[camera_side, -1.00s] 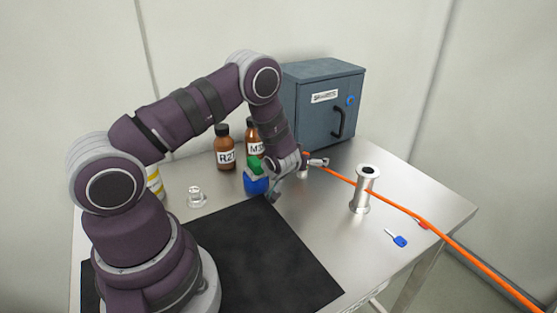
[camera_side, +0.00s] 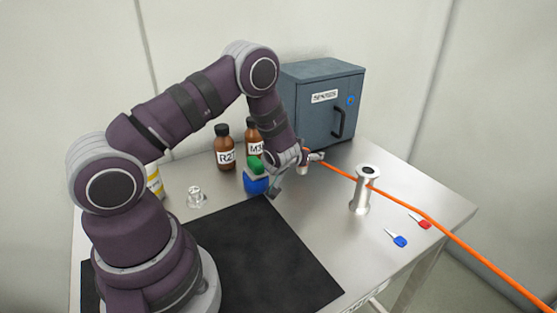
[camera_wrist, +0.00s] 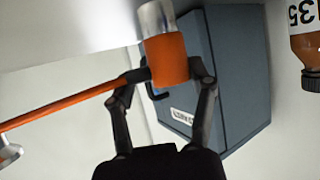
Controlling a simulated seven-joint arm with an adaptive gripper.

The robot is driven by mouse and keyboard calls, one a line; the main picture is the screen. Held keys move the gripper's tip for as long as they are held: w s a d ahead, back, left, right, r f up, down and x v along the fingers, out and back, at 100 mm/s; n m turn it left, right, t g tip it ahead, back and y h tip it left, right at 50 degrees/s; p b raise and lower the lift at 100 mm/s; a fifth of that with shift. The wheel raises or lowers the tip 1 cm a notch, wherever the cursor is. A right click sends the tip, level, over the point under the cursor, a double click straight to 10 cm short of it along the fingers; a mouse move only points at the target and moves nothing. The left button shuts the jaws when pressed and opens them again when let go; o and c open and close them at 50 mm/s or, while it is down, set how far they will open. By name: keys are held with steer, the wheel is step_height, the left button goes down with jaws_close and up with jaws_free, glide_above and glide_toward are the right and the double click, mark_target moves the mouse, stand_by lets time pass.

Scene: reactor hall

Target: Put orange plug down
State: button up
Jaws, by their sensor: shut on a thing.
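The orange plug (camera_wrist: 168,58) is a thick orange cylinder with a silver metal end, seen in the wrist view between the two fingers of my gripper (camera_wrist: 170,78). An orange cable (camera_wrist: 70,102) runs from it to the left in that view. In the side view my gripper (camera_side: 307,157) is shut on the plug in front of the grey cabinet. The cable there stretches right past the metal post and off the table's right edge. The plug's orange body is mostly hidden by the gripper in the side view; I cannot tell whether its end touches the table.
A grey-blue cabinet (camera_side: 300,100) stands behind. Brown bottles (camera_side: 226,152) and a blue, green-topped container (camera_side: 256,183) stand left of the gripper. A steel post (camera_side: 361,195), a blue key (camera_side: 397,239) and a red key (camera_side: 421,222) are on the right. Bare table lies between.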

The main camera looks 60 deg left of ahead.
step_height(320, 180, up, 8)
steer(key=shift+f, duration=0.25)
steer(key=shift+d+r, duration=0.45)
steer(key=shift+d, duration=0.3)
steer(key=s+d+f+m+t+h, duration=0.1)
steer(key=s+d+m+h, duration=0.15)
steer(key=d, duration=0.85)
steer(key=s+d+f+m+t+h, duration=0.15)
steer(key=s+d, duration=0.25)
steer(key=d, duration=0.7)
steer(key=shift+m+g+h, duration=0.25)
steer(key=shift+m+h, duration=0.05)
steer(key=shift+h, duration=0.1)
steer(key=f, duration=0.6)
steer(key=shift+w+a+f, duration=0.1)
steer(key=shift+w+f, duration=0.1)
steer(key=shift+f, duration=0.2)
steer(key=shift+f, duration=0.1)
steer(key=o, duration=1.2)
steer(key=shift+c, duration=0.2)
